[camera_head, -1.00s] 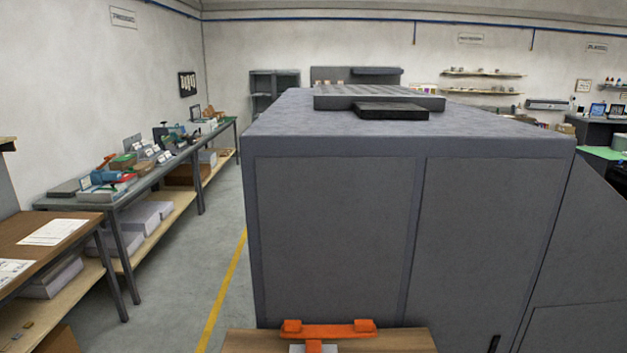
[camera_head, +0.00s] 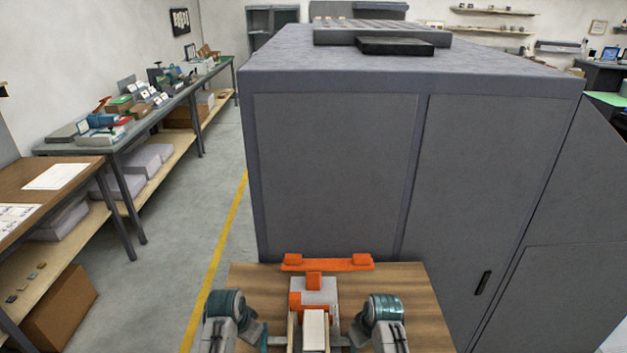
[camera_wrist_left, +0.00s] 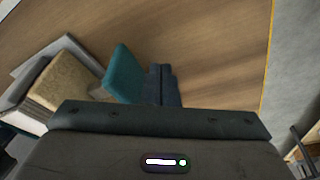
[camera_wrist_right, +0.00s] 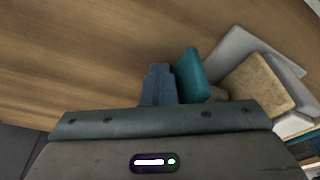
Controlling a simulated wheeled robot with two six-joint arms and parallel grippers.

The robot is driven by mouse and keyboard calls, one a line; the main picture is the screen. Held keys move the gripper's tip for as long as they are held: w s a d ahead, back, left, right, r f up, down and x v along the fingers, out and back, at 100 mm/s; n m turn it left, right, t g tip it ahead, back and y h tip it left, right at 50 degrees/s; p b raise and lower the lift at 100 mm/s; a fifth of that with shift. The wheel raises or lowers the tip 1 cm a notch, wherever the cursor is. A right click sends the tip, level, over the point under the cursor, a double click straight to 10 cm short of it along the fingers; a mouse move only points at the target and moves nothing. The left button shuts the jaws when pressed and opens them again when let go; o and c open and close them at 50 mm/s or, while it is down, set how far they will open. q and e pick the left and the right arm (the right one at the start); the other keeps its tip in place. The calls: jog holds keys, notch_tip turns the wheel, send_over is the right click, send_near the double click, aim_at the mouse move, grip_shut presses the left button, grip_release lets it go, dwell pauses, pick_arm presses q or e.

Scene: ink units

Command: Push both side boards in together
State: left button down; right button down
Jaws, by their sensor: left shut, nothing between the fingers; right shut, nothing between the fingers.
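Two tan side boards stand either side of a pale block (camera_head: 315,328) on the wooden table; the left board (camera_head: 291,333) and right board (camera_head: 336,333) each carry a teal pad on the outside. My left gripper (camera_head: 257,334) is shut and empty, just outside the left pad. In the left wrist view its fingers (camera_wrist_left: 163,84) are close beside the teal pad (camera_wrist_left: 123,74), contact unclear. My right gripper (camera_head: 354,334) is shut and empty, just outside the right pad. In the right wrist view its fingers (camera_wrist_right: 158,84) are close beside the teal pad (camera_wrist_right: 192,74).
An orange bar (camera_head: 328,263) lies across the back of the table (camera_head: 400,290), with a grey plate (camera_head: 320,290) and orange pieces in front of it. A large grey cabinet (camera_head: 330,170) stands right behind. Bare tabletop lies to both sides. A workbench (camera_head: 60,180) is at left.

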pick_arm(q)
jog(key=shift+a+r, duration=0.3)
jog(key=shift+a, duration=0.4)
pick_arm(e)
jog(key=shift+d+r, duration=0.35)
jog(key=shift+d, duration=0.5)
jog(key=shift+d+r, duration=0.3)
jog(key=shift+d, duration=0.5)
jog(key=shift+d+r, duration=0.35)
jog(key=shift+d, duration=0.5)
